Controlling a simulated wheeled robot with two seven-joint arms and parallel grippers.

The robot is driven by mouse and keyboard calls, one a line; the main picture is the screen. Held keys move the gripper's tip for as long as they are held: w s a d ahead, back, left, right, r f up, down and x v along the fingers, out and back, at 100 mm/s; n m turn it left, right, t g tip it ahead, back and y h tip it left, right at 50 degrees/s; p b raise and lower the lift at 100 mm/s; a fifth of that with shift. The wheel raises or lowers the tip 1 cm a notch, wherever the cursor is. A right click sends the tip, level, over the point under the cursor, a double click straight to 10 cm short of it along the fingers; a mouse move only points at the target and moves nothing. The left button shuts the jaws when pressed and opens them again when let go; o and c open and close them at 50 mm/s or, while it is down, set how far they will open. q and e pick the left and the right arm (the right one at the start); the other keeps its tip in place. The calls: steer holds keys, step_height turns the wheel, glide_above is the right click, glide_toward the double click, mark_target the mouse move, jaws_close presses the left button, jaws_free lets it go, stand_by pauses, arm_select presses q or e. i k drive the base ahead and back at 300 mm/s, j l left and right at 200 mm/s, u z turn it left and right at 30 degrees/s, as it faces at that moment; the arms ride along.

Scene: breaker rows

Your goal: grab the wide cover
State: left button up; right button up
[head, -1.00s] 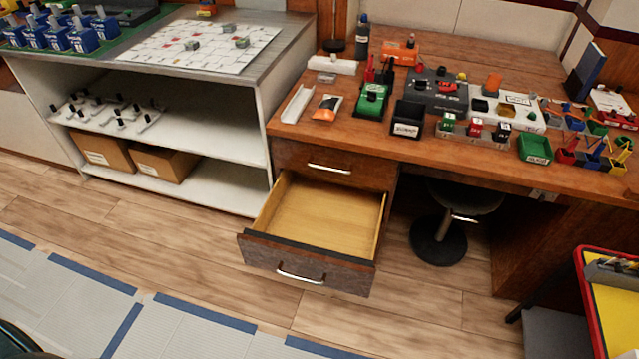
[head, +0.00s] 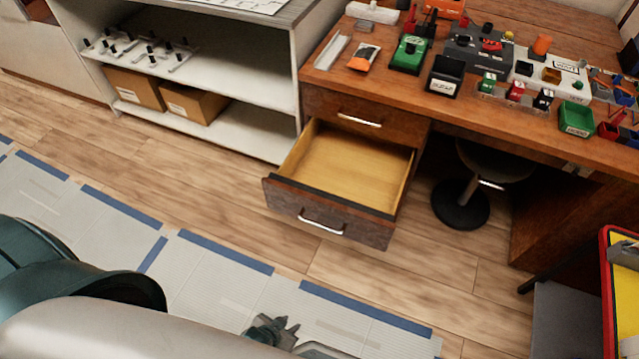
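No piece in the head view can be surely told as the wide cover. A long pale channel-shaped strip (head: 332,52) lies on the left part of the wooden desk (head: 405,88), beside an orange and white packet (head: 363,57). A white bar (head: 372,12) lies behind it, near the top edge of the view. My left gripper (head: 280,330) shows small and dark at the bottom of the view, over the floor mats and well apart from the desk. Its fingers are partly hidden by my arm, and I cannot tell whether they are open. My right gripper is out of view.
An open, empty drawer (head: 345,165) sticks out below the desk. A stool (head: 462,205) stands under the desk. A white shelf unit (head: 215,70) holds cardboard boxes (head: 192,104). A red-rimmed yellow tray (head: 607,290) is at right. The floor before the drawer is clear.

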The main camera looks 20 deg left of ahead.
mark_target(325, 61)
steer(key=i+l+u, duration=0.4)
steer(key=i+l, duration=0.2)
steer(key=l, duration=0.15)
steer(key=i+l+u, duration=0.2)
steer(key=i+l, duration=0.1)
steer(key=l, duration=0.1)
